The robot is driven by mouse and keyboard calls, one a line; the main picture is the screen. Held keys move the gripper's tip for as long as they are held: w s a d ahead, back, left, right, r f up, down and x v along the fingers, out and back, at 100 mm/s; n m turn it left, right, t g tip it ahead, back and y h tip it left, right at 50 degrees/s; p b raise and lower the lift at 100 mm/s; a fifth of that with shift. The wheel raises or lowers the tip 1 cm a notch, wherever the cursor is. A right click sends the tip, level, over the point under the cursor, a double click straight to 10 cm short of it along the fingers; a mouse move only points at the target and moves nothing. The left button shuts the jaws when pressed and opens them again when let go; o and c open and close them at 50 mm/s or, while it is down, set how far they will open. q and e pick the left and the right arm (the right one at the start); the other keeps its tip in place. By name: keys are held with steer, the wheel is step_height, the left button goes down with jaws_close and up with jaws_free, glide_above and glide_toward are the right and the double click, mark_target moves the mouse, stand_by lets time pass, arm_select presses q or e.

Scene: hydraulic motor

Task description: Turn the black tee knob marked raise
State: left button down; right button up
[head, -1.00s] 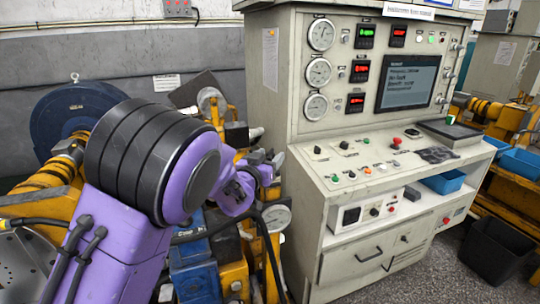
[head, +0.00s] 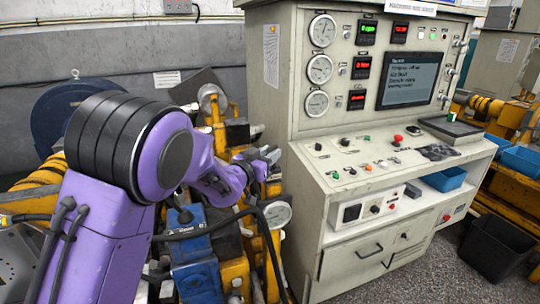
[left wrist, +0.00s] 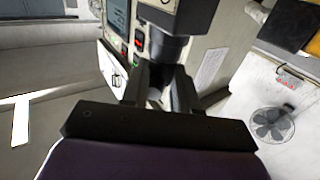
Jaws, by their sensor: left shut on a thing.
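Small black knobs stand on the console's sloped panel in the head view, one at the left end (head: 318,147) and one further right (head: 344,144). Their labels are too small to read, so I cannot tell which is marked raise. My left gripper (head: 267,156) is just left of the console's near-left edge, apart from these knobs in the picture. In the left wrist view its fingers (left wrist: 160,88) flank a black, round-sided thing (left wrist: 170,48). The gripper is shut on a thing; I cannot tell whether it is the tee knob. My right gripper is not in view.
The grey console (head: 312,212) stands right of my left arm. Yellow and blue machinery (head: 195,262), a hose and a gauge (head: 277,214) crowd the space below the gripper. A blue bin (head: 444,179) sits on the console's lower shelf. Room above the sloped panel is free.

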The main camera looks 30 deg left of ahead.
arm_select(q)
steer(key=m+h, duration=0.1)
steer(key=m+g+h, duration=0.1)
steer(key=h, duration=0.1)
steer(key=m+h, duration=0.1)
steer(key=h, duration=0.1)
steer(key=shift+a+p, duration=0.35)
steer(key=m+g+h, duration=0.1)
steer(key=m+h, duration=0.1)
steer(key=shift+w+g+h, duration=0.1)
steer(key=shift+g+h, duration=0.3)
steer(key=shift+w+a+f+m+g+h, duration=0.1)
steer(key=shift+a+m+g+h, duration=0.05)
steer(key=shift+m+g+h, duration=0.9)
steer(key=shift+m+g+h+b, duration=0.35)
steer(key=shift+m+g+h, duration=0.25)
steer(key=shift+h, duration=0.25)
steer(key=shift+m+g+h, duration=0.25)
steer(key=shift+m+h, duration=0.05)
steer(key=shift+m, duration=0.05)
steer(key=c, duration=0.8)
jaws_free()
steer(key=shift+c, duration=0.2)
